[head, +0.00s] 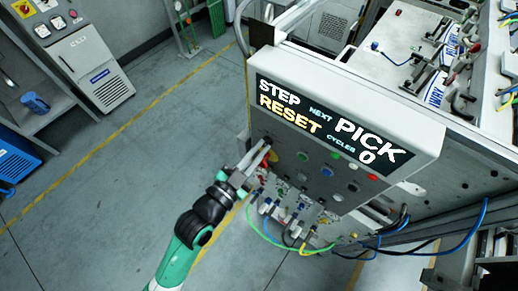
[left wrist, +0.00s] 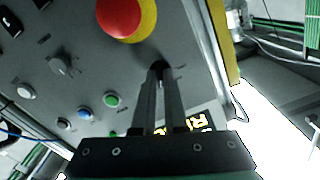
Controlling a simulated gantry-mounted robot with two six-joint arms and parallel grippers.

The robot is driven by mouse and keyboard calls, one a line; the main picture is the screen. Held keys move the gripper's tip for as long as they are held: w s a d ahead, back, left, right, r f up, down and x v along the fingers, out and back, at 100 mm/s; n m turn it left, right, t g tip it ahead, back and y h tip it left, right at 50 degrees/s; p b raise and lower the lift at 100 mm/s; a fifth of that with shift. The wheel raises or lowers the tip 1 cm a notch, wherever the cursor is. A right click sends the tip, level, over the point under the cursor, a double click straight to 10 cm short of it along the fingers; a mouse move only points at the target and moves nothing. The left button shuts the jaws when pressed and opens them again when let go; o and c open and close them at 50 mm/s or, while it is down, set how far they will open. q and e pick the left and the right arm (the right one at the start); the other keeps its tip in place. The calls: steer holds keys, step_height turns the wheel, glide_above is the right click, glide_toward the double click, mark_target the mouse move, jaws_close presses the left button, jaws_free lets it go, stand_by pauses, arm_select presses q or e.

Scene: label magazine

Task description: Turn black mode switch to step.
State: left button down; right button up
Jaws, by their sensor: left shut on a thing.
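My left gripper (head: 265,146) reaches up to the left end of the grey control panel (head: 345,195), under the display. In the left wrist view its two fingers (left wrist: 160,68) are close together at the panel face, shut on the black mode switch. The switch is mostly hidden between the fingertips, so I cannot tell which way it points. A small label shows beside the fingertips. The display (head: 330,122) reads STEP, RESET, NEXT PICK and CYCLES 0. My right gripper is in neither view.
A red emergency stop on a yellow base (left wrist: 125,16) sits close beside the fingers. A blue button (left wrist: 111,99), white buttons and another dark knob (left wrist: 60,66) lie further along the panel. Cables (head: 290,240) hang below the panel. Open floor (head: 100,190) lies to the left.

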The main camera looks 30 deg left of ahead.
arm_select(q)
steer(key=c, duration=1)
jaws_free()
steer(key=shift+o, duration=0.2)
steer(key=s+a+b, duration=0.1)
steer(key=s+a, duration=0.1)
steer(key=s, duration=0.9)
steer(key=shift+s, duration=0.25)
